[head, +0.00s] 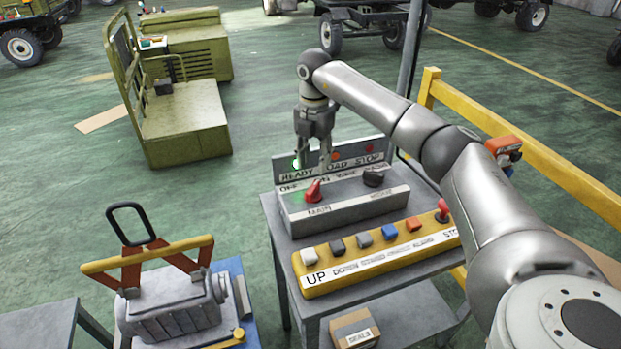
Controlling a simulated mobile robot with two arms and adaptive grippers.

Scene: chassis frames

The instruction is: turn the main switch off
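The main switch (313,192) is a red knob above the MAIN label on a grey sloped console (345,213). OFF is printed to its upper left and ON to its upper right; its handle appears to lean up and right, toward ON. My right gripper (313,160) points down just above and behind the knob in the picture, apart from it as far as I can see. Its fingers look spread with nothing between them, and one covers part of the lamp panel lettering. A green lamp (296,163) glows above READY. My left gripper is out of view.
A dark knob (373,178) sits right of the main switch. A yellow button box (375,258) with several buttons and a red stop knob (442,211) lies in front. A gearbox with a lifting frame (165,310) stands at left. A yellow rail (530,150) runs at right.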

